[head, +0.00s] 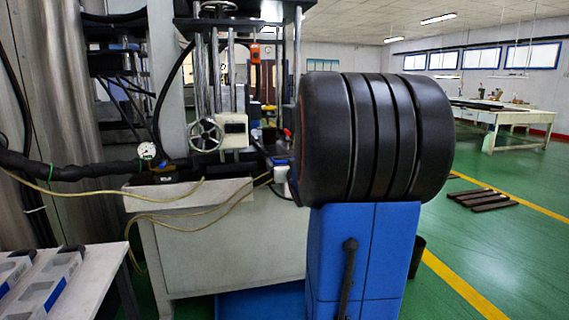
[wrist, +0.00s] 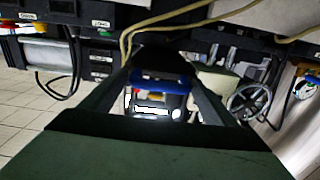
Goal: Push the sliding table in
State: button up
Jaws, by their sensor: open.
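In the wrist view, two dark bars of my gripper (wrist: 162,78) run forward from the green body at the bottom of the picture, apart from each other. A blue bar (wrist: 165,84) shows across the space between them; I cannot tell whether the bars touch it. A lit white panel shows just below that blue bar. The press machine (head: 232,122) stands in the head view, with upright rods and a handwheel (head: 206,135). I cannot clearly pick out the sliding table or how far out it is. My gripper is not clearly seen in the head view.
A large black grooved body on a blue block blocks the right-centre of the head view. A hose with a gauge (head: 147,151) and yellow cables cross at left. A grey table (head: 107,268) is at lower left. Green floor (head: 520,240) is mostly clear at right, with dark planks (head: 482,199).

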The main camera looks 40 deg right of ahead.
aim_at(276, 148)
jog(key=c, duration=1.2)
jog(key=x, duration=1.6)
jog(key=shift+s+d, duration=0.1)
jog(key=shift+d, duration=0.05)
jog(key=shift+w+d+r, duration=0.15)
jog(key=shift+w+d, duration=0.05)
jog(key=shift+w, duration=0.1)
jog(key=o, duration=1.2)
jog(key=shift+d, duration=0.1)
